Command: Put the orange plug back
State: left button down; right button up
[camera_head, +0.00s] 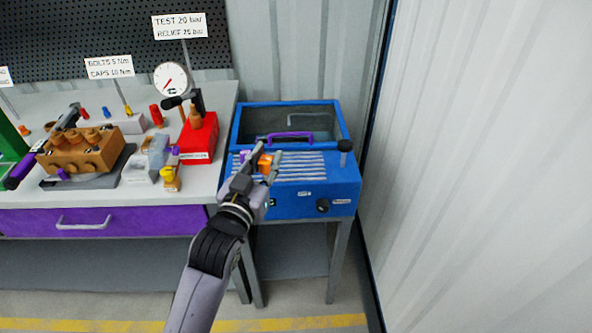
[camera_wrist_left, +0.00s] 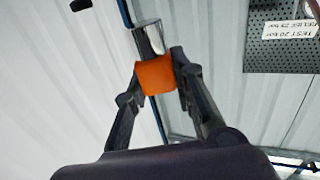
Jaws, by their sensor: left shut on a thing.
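The orange plug (camera_head: 265,163) is between the fingers of my left gripper (camera_head: 266,160), above the slatted top of the blue machine. In the left wrist view the same plug (camera_wrist_left: 156,75) is an orange block with a shiny metal cylinder beyond it, and my left gripper (camera_wrist_left: 157,78) is shut on it with a finger on each side. Where the plug belongs is not clear from these frames. My right gripper does not show in either view.
The blue machine (camera_head: 335,187) has an open basin with a purple handle (camera_head: 290,135) behind the slats and a black knob at its right. The workbench (camera_head: 215,165) at left bears a brown pump block (camera_head: 85,155), a red gauge stand (camera_head: 198,140) and small parts. A ribbed wall stands at right.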

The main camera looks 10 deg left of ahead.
pick_arm(q)
jog(key=w+a+r+b, duration=0.2)
jog(key=w+r+b, duration=0.4)
jog(key=w+r, duration=0.6)
jog(key=shift+m+h, duration=0.3)
jog(key=shift+m, duration=0.1)
jog(key=shift+w+d+f+b, duration=0.15)
jog(key=shift+w+f, duration=0.25)
jog(key=shift+f, duration=3.15)
jog(key=shift+w+a+f+b, duration=0.1)
jog(key=shift+w+f, duration=0.3)
jog(key=shift+f, duration=3.15)
jog(key=shift+w+d+f+b, duration=0.15)
jog(key=shift+w+f, duration=0.25)
jog(key=shift+f, duration=3.15)
jog(key=shift+a, duration=0.1)
jog(key=shift+f, duration=0.15)
jog(key=c, duration=1.3)
grip_release()
jog(key=shift+c, duration=0.2)
